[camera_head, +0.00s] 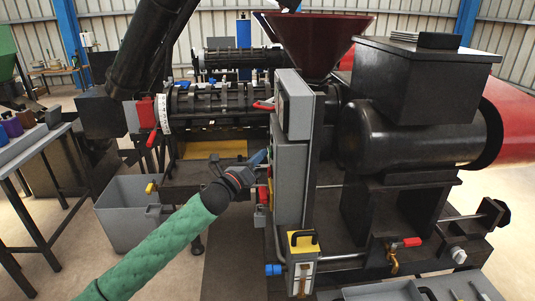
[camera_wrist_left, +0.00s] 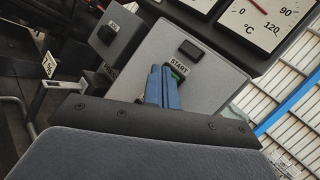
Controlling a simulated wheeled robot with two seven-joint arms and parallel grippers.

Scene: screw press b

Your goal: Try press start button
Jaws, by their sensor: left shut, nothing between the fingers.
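My left gripper (camera_head: 259,157) reaches in from the left in the head view, with its blue fingertips beside the control cabinet (camera_head: 293,105) of the press. In the left wrist view the blue fingers (camera_wrist_left: 163,85) are shut together and empty. They point at a grey panel (camera_wrist_left: 215,82) with a START label (camera_wrist_left: 179,67). A small green part shows at the label, right by the fingertips, and the fingers partly cover it. I cannot tell whether they touch it. A black square part (camera_wrist_left: 190,48) sits above the label. My right gripper is not in view.
Two dial gauges (camera_wrist_left: 262,22) sit above the panel. A smaller grey box (camera_wrist_left: 118,35) is to its left. In the head view, a red-handled lever (camera_head: 264,105) sticks out near the cabinet, a dark red hopper (camera_head: 312,42) rises above, and a grey bin (camera_head: 130,212) stands left.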

